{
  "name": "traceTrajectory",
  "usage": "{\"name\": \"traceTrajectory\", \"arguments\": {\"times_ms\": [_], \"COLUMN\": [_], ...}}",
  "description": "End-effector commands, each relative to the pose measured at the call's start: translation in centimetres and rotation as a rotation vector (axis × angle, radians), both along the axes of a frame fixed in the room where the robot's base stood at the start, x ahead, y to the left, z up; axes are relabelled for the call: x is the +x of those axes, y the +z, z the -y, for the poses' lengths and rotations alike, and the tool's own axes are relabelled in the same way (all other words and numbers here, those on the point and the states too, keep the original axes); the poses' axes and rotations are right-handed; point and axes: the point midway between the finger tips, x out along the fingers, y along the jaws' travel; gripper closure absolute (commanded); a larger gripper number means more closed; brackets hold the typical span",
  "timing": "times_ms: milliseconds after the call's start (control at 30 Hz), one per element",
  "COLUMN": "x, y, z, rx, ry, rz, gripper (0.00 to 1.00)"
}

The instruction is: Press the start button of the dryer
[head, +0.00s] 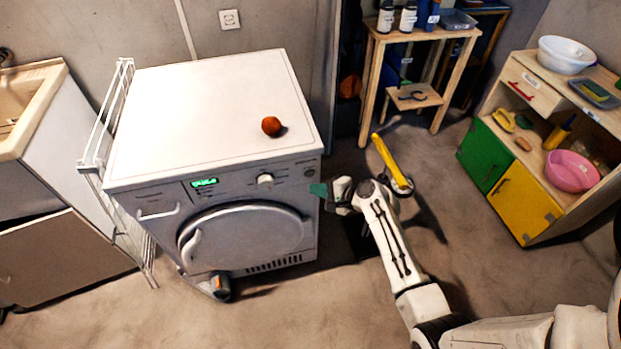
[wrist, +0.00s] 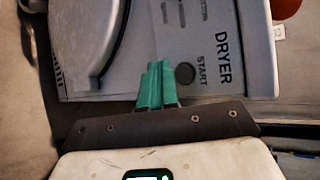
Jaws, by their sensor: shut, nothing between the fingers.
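The white dryer (head: 215,95) stands at the left centre in the head view, with a lit green display (head: 204,183), a dial (head: 265,181) and a round door (head: 245,235) on its front. In the wrist view the dark round start button (wrist: 185,73) sits beside the printed words START and DRYER. My gripper (head: 319,189) is at the right end of the dryer's front panel. Its green fingers (wrist: 157,72) are closed together and empty. In the wrist view their tips lie just left of the button; I cannot tell whether they touch the panel.
An orange ball (head: 271,126) rests on the dryer top. A white drying rack (head: 105,130) stands at its left side. A grey and orange object (head: 221,288) lies on the floor below the door. A wooden shelf (head: 415,38) and a coloured cabinet (head: 545,130) stand at the right.

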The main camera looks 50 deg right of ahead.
Motion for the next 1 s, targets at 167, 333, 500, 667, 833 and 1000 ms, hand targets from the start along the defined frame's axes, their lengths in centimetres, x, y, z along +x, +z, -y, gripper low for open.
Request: {"name": "traceTrajectory", "arguments": {"times_ms": [167, 333, 500, 667, 833, 1000], "x": [1.1, 1.5, 1.5, 1.5, 1.5, 1.5], "y": [-0.1, 0.1, 0.1, 0.1, 0.1, 0.1], "z": [0.7, 0.9, 0.9, 0.9, 0.9, 0.9], "rx": [0.0, 0.0, 0.0, 0.0, 0.0, 0.0], "ry": [0.001, 0.001, 0.001, 0.001, 0.001, 0.001], "rz": [0.0, 0.0, 0.0, 0.0, 0.0, 0.0], "gripper": [1.0, 1.0, 1.0, 1.0, 1.0, 1.0]}}
